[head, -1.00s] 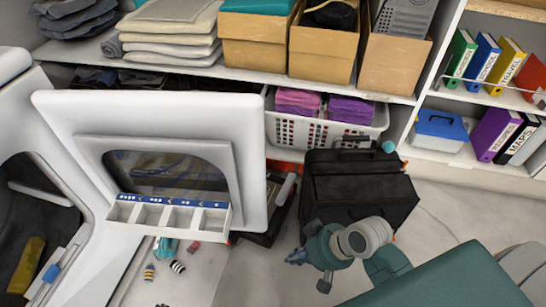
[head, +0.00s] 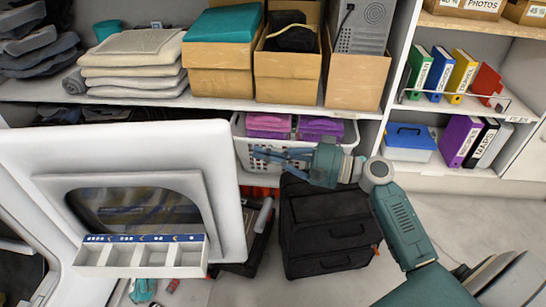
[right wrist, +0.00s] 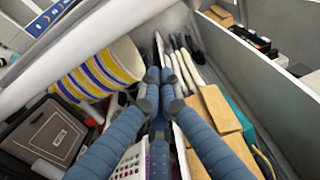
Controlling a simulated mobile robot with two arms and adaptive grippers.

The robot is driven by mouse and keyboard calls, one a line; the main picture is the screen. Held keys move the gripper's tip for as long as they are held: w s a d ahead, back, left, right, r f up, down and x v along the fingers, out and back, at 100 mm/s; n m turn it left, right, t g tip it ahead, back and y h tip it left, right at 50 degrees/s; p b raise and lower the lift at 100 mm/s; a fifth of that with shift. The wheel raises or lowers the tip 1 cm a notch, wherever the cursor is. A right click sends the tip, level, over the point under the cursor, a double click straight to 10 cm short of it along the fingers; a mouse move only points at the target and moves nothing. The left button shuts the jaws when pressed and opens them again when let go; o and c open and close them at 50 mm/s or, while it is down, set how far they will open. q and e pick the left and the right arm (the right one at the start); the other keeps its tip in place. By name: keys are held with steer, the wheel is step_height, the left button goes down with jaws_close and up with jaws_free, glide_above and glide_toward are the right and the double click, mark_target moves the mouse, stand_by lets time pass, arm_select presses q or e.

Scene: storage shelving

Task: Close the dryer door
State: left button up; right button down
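The white dryer door (head: 225,190) stands open at the left of the head view, with a dark window and a compartment tray (head: 140,257) on its inner side. The dryer body (head: 85,280) shows only partly behind it at the left edge. My right gripper (head: 258,157) is to the right of the door's free edge, in front of the laundry basket, with its fingers pointing left. In the right wrist view its blue fingertips (right wrist: 158,80) come together with nothing seen between them. A white edge with a blue strip (right wrist: 45,18) crosses that view's upper left. My left gripper is not in view.
Cardboard boxes (head: 357,80) and folded towels (head: 130,70) fill the shelf above.

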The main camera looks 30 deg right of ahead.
steer(key=a, duration=0.5)
steer(key=shift+a, duration=0.25)
stand_by(0.3)
